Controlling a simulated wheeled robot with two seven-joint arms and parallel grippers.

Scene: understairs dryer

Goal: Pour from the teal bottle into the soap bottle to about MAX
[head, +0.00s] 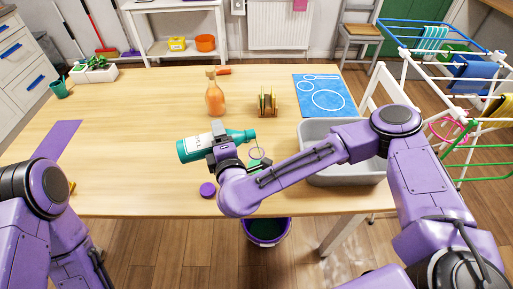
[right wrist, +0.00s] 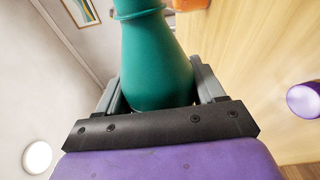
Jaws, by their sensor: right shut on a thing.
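The teal bottle (head: 193,149) lies nearly on its side above the table, its neck pointing right in the head view. My right gripper (head: 220,143) is shut around its body, and the right wrist view shows the bottle (right wrist: 155,65) between the fingers. Just below the bottle's mouth is a round, pale-rimmed opening (head: 257,153) with green below it, probably the soap bottle. My right arm hides most of it, so its fill level and MAX mark cannot be seen. I cannot make out any flowing liquid. Only my left arm shows; its gripper is out of view.
A purple cap (head: 207,190) lies near the table's front edge. An orange spray bottle (head: 215,98) and a wooden rack (head: 267,104) stand behind. A grey basin (head: 345,177) is on the right, beside a blue mat (head: 325,97). The table's left middle is clear.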

